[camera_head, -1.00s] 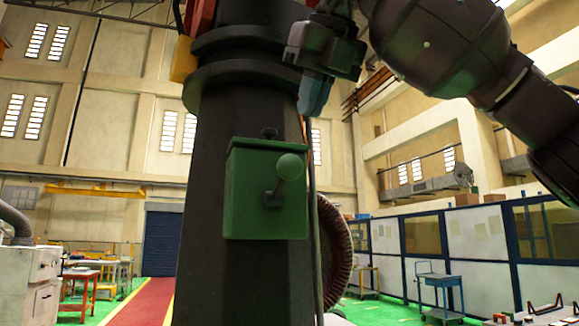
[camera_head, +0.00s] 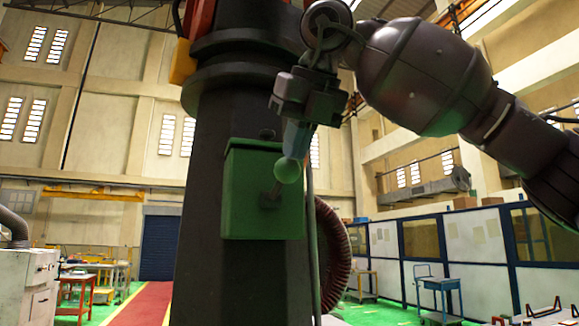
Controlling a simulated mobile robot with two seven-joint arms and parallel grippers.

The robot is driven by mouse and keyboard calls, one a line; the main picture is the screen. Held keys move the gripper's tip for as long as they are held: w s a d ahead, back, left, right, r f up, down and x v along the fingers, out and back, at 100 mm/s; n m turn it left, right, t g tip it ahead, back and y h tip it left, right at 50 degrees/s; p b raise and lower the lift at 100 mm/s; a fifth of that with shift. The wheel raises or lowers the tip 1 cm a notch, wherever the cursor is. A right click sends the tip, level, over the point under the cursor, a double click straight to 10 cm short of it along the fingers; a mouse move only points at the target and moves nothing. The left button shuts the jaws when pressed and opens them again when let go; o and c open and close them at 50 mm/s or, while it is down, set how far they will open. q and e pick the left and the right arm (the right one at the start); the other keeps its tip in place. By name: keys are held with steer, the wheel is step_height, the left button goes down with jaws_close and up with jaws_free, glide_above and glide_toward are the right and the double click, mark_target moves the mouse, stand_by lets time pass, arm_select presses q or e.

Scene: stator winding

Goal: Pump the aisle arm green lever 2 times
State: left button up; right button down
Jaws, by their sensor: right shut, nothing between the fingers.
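A green box (camera_head: 243,205) is fixed to the front of a dark column (camera_head: 205,270). Its lever is a short rod with a round green knob (camera_head: 287,171), tilted up to the right. My right gripper (camera_head: 294,150) comes down from the upper right, with its blue-grey fingers shut and pointing down. The fingertips are right at the top of the knob in the picture; I cannot tell whether they touch it. Nothing shows between the fingers. My left gripper is not in view.
A ribbed hose (camera_head: 333,255) and a thin cable run down the right side of the column. A blue cart (camera_head: 437,284) and white partitions stand at the right, far back. A red walkway (camera_head: 140,305) lies at the left.

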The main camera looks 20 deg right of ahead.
steer(key=shift+w+f, duration=0.25)
steer(key=shift+f, duration=0.1)
